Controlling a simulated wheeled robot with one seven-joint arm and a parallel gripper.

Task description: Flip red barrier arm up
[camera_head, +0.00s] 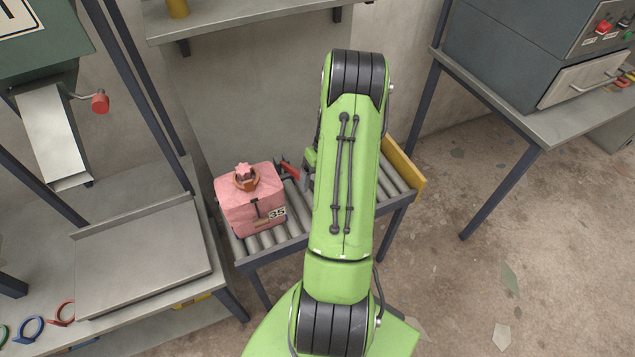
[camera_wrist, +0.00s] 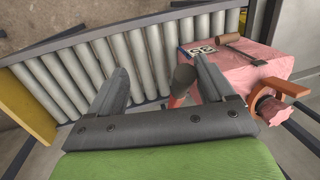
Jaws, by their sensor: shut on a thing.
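The red barrier arm (camera_head: 290,169) shows as a short red and dark piece at the back of the roller conveyor, between the pink box and my arm. In the wrist view a red part with a dark end (camera_wrist: 181,82) lies against the inner side of the right finger. In the head view my green arm hides most of the gripper. The barrier's far end and pivot are hidden, so its exact tilt cannot be told.
A pink box (camera_head: 250,205) with an orange and pink top piece sits on the conveyor rollers (camera_head: 292,215), close beside the gripper. A yellow end plate (camera_head: 403,168) closes the right end. A metal bench (camera_head: 150,255) stands left, a table with a grey machine (camera_head: 540,50) right.

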